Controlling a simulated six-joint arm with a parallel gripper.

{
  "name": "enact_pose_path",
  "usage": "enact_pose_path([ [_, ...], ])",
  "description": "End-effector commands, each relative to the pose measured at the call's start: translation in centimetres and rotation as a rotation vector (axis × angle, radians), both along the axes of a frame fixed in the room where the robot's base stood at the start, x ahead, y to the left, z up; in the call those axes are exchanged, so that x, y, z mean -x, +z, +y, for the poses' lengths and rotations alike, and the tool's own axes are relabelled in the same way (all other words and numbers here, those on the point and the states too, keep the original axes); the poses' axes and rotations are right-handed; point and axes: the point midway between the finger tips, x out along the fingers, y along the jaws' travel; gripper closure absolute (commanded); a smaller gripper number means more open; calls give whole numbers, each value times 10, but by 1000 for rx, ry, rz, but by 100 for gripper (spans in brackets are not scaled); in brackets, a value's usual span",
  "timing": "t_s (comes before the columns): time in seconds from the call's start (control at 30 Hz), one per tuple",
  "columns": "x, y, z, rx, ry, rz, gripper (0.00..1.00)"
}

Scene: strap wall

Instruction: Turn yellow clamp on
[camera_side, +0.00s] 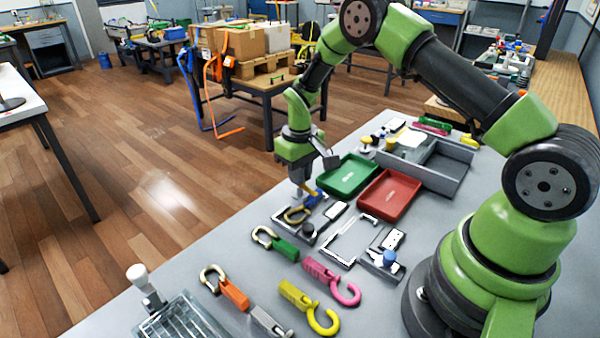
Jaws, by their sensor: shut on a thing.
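My gripper (304,190) points down over the far part of the grey bench. It is shut on a blue-handled hook (315,197) with a gold ring (296,215); its fingers partly hide the handle. The hook is at a metal fixture (281,222) with a black knob (307,229); I cannot tell whether they touch. No clamp shows clearly as yellow. A fixture with a blue knob (389,257) stands to the right. A yellow hook (308,305) lies flat on the bench in front.
A green-handled hook (285,249), an orange one (234,294) and a pink one (333,280) lie on the bench. Green (349,174) and red (389,195) trays stand behind the fixtures. A metal grate (182,318) with a white knob (137,274) is at front left.

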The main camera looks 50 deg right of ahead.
Motion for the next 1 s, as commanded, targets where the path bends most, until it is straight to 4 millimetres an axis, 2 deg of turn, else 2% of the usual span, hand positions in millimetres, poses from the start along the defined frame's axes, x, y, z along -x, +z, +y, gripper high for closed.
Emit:
enact_pose_path([
  [0.3,0,1,0,0,98,0,100],
  [0.8,0,1,0,0,115,-1,100],
  [0.83,0,1,0,0,115,-1,82],
  [0.9,0,1,0,0,115,-1,65],
  [1.0,0,1,0,0,114,-1,63],
])
